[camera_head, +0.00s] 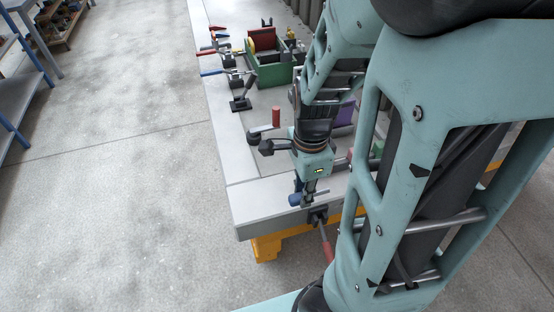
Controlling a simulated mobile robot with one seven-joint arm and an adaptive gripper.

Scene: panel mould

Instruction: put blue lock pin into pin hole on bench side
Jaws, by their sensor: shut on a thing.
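My gripper (308,195) points down at the near end of the grey bench (275,190), close to its edge. It is shut on a small blue piece, which looks like the blue lock pin (295,199). The pin's blue end sticks out to the left of the fingers; the rest of it is hidden by them. A dark block (318,217) sits at the bench side just below and right of the gripper. The pin hole cannot be made out, and I cannot tell whether the pin touches the block.
A red-handled rod (327,247) extends down from the dark block. A crank with a red grip (276,118) stands on the bench behind my gripper. Further back are toggle clamps (241,101) and a green crate (268,72).

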